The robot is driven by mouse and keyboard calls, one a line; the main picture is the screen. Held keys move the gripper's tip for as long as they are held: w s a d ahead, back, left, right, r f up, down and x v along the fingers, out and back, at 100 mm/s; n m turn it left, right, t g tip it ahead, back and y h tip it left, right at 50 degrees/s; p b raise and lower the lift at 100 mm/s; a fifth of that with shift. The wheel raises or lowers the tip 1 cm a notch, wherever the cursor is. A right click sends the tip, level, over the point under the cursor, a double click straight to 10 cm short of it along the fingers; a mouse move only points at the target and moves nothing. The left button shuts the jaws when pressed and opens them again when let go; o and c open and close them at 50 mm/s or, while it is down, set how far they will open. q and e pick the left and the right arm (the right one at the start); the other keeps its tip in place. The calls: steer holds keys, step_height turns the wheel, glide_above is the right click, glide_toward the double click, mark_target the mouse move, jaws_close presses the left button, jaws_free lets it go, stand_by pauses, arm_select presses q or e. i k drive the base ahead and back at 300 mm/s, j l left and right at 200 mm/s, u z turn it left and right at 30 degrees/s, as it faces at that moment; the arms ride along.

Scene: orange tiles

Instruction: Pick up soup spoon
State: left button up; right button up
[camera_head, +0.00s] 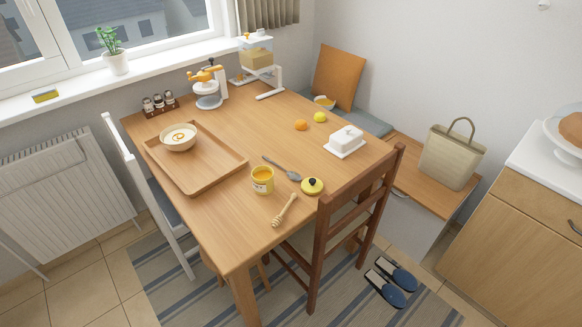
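The soup spoon (281,168) lies on the wooden table (232,215), a little right of the table's middle. It is dark grey metal, with its handle end toward the back left and its bowl toward the front right. The bowl is close to the yellow lid with a black knob (313,186) and behind the honey jar (262,180). Nothing covers the spoon. Neither of my grippers shows in the head camera view.
A honey dipper (285,211) lies in front of the jar. A wooden tray (196,180) with a soup bowl (179,138) is at left. A white butter dish (345,141) is at right. A brown chair (352,217) stands at the near right edge, a white chair (146,180) at left.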

mark_target(293, 176)
steer(key=i+l, duration=0.15)
steer(key=l, duration=0.15)
steer(key=i+l+u, duration=0.1)
steer(key=l, duration=0.25)
steer(key=i+l, duration=0.25)
steer(key=i+l+u, duration=0.1)
steer(key=l, duration=0.3)
